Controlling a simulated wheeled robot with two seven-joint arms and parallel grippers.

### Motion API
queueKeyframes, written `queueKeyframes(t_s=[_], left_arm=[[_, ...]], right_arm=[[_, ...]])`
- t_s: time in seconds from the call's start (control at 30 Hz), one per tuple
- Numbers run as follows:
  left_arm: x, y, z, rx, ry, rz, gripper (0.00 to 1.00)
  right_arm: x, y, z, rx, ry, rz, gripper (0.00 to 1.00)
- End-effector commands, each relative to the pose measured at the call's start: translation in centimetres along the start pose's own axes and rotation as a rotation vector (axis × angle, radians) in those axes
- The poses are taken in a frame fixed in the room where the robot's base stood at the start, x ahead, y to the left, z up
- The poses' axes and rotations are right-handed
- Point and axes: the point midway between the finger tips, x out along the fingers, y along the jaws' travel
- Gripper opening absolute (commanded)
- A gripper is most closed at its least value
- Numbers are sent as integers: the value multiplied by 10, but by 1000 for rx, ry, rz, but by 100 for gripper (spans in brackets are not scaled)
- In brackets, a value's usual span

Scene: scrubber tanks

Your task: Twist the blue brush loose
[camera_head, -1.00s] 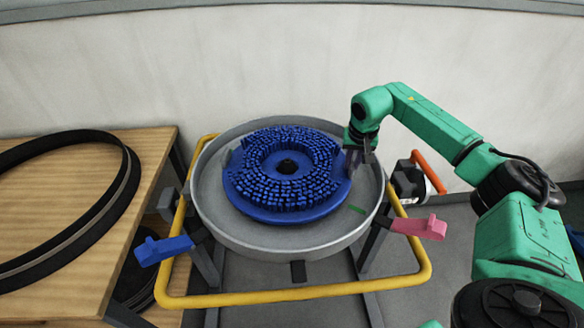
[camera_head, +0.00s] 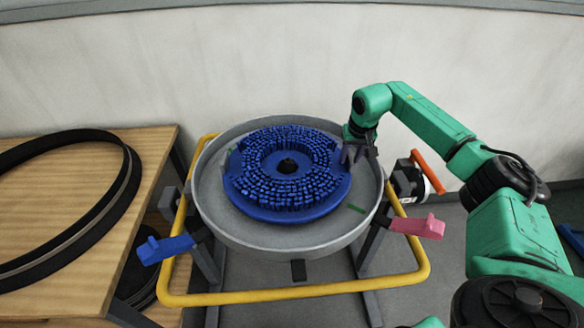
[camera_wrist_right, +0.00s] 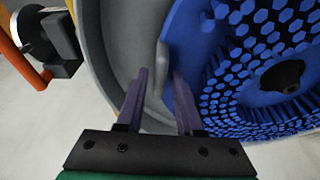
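The blue brush (camera_head: 290,212), a round disc with bristles facing up and a dark central hub, lies in a round grey pan (camera_head: 290,240). My right gripper (camera_head: 357,158) is at the brush's right edge, inside the pan rim. In the right wrist view its two fingers (camera_wrist_right: 160,78) are apart, with the edge of the brush (camera_wrist_right: 207,45) and grey pan showing between and beyond them. I cannot tell if a finger touches the brush. My left gripper is not in view.
A yellow tube frame (camera_head: 290,295) surrounds the pan. A blue lever (camera_head: 165,248) and a pink lever (camera_head: 418,227) stick out at its sides. An orange handle (camera_head: 429,172) stands to the right. A wooden table (camera_head: 60,225) with a black ring (camera_head: 128,185) is at left.

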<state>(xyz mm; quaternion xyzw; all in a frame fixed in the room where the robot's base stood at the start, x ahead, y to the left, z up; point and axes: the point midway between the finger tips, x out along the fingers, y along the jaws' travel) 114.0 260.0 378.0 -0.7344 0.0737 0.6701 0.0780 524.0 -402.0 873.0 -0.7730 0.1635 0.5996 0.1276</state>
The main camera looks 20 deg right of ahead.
Motion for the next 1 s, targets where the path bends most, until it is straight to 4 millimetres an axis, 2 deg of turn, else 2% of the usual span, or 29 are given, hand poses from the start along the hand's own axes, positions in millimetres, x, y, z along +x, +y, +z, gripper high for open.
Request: queueKeyframes(t_s=[0.27,0.43,0.57,0.8,0.9,1.0], left_arm=[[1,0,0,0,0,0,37],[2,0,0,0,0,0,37],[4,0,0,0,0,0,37],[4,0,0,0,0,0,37],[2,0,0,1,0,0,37],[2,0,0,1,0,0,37]], right_arm=[[4,3,3,-3,-9,12,52],[-7,2,1,0,-4,8,52],[-38,1,0,1,2,3,52],[-111,0,0,1,4,0,52],[-132,0,0,2,2,1,52],[-143,0,0,2,0,1,52]])
